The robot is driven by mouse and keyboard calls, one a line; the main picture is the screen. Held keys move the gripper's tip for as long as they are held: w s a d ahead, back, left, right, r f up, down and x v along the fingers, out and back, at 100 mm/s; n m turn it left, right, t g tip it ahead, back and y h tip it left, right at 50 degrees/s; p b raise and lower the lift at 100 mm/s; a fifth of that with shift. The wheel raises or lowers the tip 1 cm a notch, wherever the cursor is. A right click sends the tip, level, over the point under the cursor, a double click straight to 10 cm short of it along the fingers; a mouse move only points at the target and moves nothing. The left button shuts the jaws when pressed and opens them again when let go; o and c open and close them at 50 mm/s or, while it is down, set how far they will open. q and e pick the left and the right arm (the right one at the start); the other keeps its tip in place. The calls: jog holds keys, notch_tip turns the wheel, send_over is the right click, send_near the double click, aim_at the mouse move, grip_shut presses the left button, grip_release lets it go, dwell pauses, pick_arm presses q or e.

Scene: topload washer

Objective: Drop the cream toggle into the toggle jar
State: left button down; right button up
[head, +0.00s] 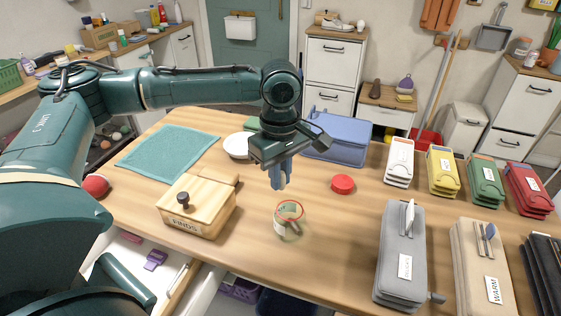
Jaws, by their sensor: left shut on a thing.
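My left gripper (280,187) points down above the table, just behind and above the toggle jar. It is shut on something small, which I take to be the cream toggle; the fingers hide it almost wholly. The toggle jar (281,227) is a small clear jar with a red rim, standing upright and open near the front of the table. The gripper's fingertips are higher than the rim, slightly left of the jar's middle in the head view. My right gripper is not in view.
A red lid (342,184) lies right of the jar. A wooden FINDS box (190,219) stands left.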

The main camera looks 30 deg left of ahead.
pick_arm(q)
jog(key=shift+f, duration=0.35)
jog(key=c, duration=1.3)
grip_release()
jog(key=shift+c, duration=0.2)
notch_tip(320, 180, up, 13)
jog(key=shift+r, duration=0.1)
